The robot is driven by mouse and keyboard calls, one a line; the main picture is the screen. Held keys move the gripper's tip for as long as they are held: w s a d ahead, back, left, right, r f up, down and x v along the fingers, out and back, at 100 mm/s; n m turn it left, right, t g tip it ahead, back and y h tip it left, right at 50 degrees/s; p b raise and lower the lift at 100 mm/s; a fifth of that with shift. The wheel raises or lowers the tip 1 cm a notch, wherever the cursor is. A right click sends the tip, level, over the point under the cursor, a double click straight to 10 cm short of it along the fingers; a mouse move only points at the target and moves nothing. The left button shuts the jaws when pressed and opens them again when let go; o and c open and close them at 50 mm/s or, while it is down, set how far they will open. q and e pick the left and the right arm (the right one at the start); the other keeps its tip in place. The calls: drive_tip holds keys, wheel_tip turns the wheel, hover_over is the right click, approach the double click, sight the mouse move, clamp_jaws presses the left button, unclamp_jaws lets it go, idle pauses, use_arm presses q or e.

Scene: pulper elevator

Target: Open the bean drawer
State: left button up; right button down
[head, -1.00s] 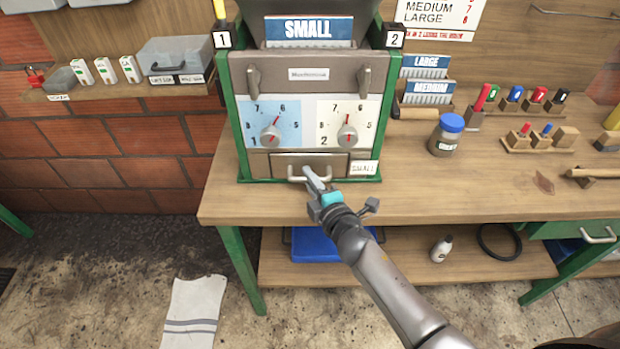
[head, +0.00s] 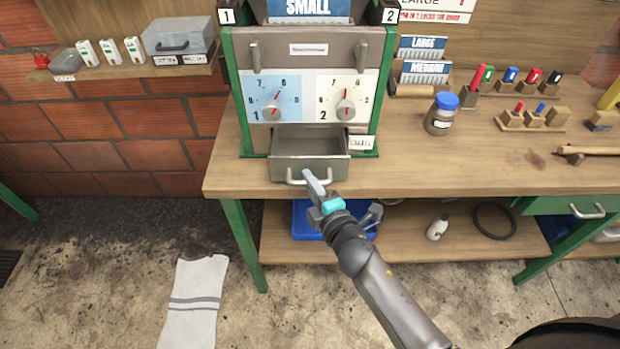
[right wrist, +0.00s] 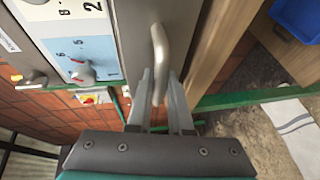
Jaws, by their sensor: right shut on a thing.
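The bean drawer (head: 308,168) stands partly pulled out of the lower front of the green-framed machine (head: 308,95). Its inside shows from above and looks empty. Its pale bar handle (head: 292,177) is on the front face. My right gripper (head: 312,182) is at the right part of this handle. In the right wrist view, the two fingers of my right gripper (right wrist: 160,95) are closed around the handle (right wrist: 158,50), which runs up between them. My left gripper is not in view.
The wooden workbench (head: 450,178) lies under the machine and its front edge is below the drawer. A jar with a blue lid (head: 441,114) stands to the right. A SMALL label (head: 361,143) is beside the drawer. A lower shelf (head: 400,242) holds a blue tray (head: 310,222).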

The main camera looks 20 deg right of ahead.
drive_tip(key=c, duration=1.1)
unclamp_jaws()
drive_tip(key=shift+w, duration=0.1)
drive_tip(key=shift+o, duration=1.3)
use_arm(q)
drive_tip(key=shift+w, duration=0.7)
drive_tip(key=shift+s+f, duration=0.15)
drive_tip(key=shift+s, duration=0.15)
use_arm(e)
drive_tip(key=v, duration=1.5)
